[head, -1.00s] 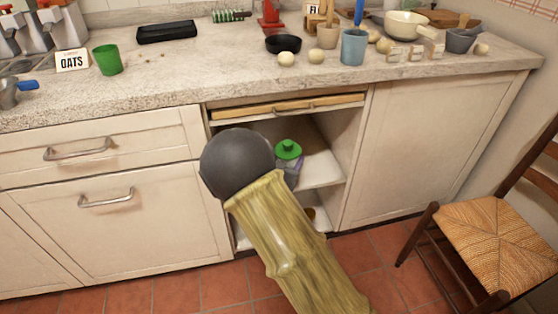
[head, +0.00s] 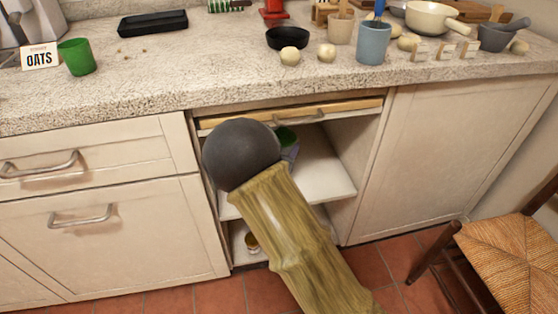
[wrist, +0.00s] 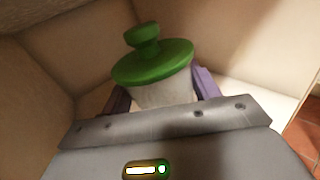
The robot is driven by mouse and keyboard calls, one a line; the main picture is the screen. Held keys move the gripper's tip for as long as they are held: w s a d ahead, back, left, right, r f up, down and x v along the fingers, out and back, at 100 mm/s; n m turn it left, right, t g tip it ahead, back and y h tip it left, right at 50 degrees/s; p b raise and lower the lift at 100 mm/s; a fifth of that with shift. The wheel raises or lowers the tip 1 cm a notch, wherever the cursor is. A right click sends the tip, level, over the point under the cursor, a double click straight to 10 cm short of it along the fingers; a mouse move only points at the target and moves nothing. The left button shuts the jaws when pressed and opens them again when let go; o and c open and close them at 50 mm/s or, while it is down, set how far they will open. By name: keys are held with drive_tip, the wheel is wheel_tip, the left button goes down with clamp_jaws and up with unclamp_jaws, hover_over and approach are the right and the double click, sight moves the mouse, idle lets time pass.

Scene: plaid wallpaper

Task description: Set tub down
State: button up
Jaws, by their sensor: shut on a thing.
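The tub (wrist: 160,92) is pale with a green knobbed lid (wrist: 152,62) in the wrist view. My gripper (wrist: 162,88) has one purple finger on each side of the tub and is shut on it. The tub looks upright or nearly so. In the head view only part of the green lid (head: 286,137) shows, inside the open cupboard (head: 345,160) above its white middle shelf (head: 325,178). My arm hides the rest. I cannot tell whether the tub's base touches the shelf.
The middle shelf is bare to the right of my arm. A small jar (head: 251,243) stands on the lower shelf. A drawer front (head: 290,112) sits above the opening. A chair (head: 515,245) is at the right. Bowls and cups crowd the counter (head: 200,85).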

drive_tip(key=shift+w+d, duration=0.2)
drive_tip(key=shift+s, duration=0.2)
drive_tip(key=shift+f+b, duration=1.2)
drive_tip(key=shift+f, duration=1.25)
drive_tip(key=shift+f+b, duration=1.3)
drive_tip(key=shift+f, duration=1.2)
drive_tip(key=shift+f, duration=0.1)
drive_tip(key=o, duration=1)
